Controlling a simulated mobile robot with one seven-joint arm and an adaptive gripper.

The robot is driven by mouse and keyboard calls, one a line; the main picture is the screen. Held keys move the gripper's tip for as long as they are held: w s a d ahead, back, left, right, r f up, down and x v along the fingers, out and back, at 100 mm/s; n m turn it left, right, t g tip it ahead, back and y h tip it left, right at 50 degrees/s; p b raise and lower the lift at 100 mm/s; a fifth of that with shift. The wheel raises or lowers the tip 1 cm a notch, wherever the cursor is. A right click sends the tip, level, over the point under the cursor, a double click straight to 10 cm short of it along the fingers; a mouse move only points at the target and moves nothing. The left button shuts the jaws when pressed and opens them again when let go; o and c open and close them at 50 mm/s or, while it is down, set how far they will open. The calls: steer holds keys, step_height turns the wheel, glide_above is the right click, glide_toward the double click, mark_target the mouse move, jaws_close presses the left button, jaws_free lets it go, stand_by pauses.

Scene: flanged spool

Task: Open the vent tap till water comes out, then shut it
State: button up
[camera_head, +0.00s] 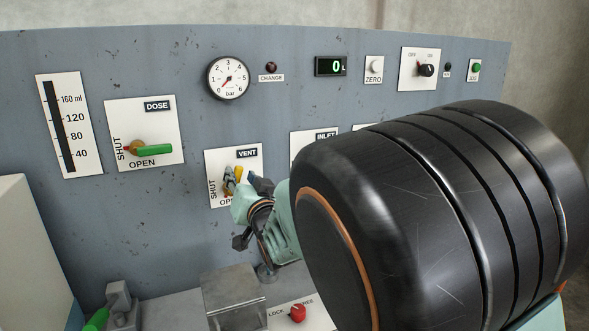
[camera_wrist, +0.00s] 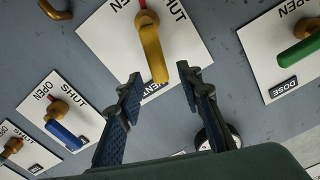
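The vent tap has a yellow lever (camera_head: 238,174) on a white plate marked VENT, SHUT and OPEN, in the middle of the grey panel. In the wrist view the yellow lever (camera_wrist: 153,50) runs from its brass pivot towards the VENT label. My gripper (camera_wrist: 159,78) is open, with one finger on each side of the lever's free end. A gap shows between the lever and each finger. In the head view my gripper (camera_head: 247,181) is at the vent plate and partly covers it. I see no water in either view.
The dose tap's green lever (camera_head: 154,149) is to the left. A blue lever (camera_wrist: 66,133) is on a neighbouring plate. A pressure gauge (camera_head: 228,78) and a display reading 0 (camera_head: 331,66) are above. A metal box (camera_head: 234,295) stands below. The head view's lower right is blocked.

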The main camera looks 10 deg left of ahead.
mark_target(239, 173)
steer(key=shift+x, duration=1.95)
jaws_close()
